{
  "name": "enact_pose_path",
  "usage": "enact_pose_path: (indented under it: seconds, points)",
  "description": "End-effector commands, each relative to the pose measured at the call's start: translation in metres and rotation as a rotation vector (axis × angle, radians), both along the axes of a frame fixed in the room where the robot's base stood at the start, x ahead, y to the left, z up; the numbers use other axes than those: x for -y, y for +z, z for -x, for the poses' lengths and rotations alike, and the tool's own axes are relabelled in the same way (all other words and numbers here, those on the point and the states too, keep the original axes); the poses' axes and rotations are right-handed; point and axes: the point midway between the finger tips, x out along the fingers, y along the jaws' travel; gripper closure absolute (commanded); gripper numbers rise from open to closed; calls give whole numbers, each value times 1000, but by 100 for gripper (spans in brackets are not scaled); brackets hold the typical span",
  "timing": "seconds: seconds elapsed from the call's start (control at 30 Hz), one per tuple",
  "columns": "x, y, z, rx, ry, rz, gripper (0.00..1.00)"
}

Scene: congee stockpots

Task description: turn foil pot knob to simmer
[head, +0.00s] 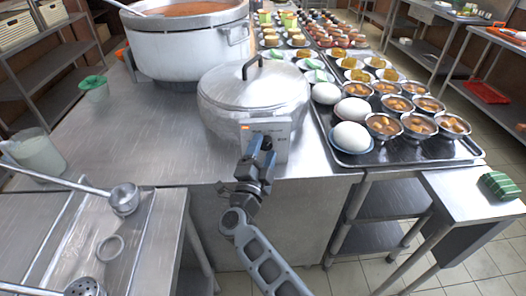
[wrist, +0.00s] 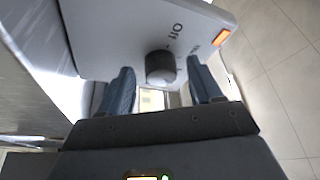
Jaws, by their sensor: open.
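The foil pot (head: 250,92), silvery with a domed lid and a black handle, stands at the front edge of the steel counter. A pale control panel (head: 280,140) with an orange light is on its front. In the wrist view the dark round knob (wrist: 160,68) sticks out from the panel, with "Off" printed near it and another label partly hidden by a finger. My gripper (head: 260,150) is open, in front of the panel. Its two blue-grey fingers lie on either side of the knob, with gaps visible. The head view hides the knob behind my gripper.
A large open pot (head: 188,48) of reddish food stands behind left. A tray (head: 345,160) with white eggs and filled bowls is close on the right. A ladle (head: 124,198) and white container (head: 38,153) are at left.

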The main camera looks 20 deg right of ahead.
Motion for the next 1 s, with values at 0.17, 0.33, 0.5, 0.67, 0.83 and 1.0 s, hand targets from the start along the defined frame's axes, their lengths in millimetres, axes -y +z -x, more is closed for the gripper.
enact_pose_path:
  seconds: [0.17,0.33,0.5,0.67,0.83,1.0]
  points:
    - [-1,0,1,0,1,0,36]
    - [-13,-4,15,1,4,1,36]
    - [-30,-10,37,1,4,1,36]
    - [-42,-14,53,0,2,2,36]
    - [-47,-15,60,0,1,0,36]
    - [-47,-15,61,0,0,0,36]
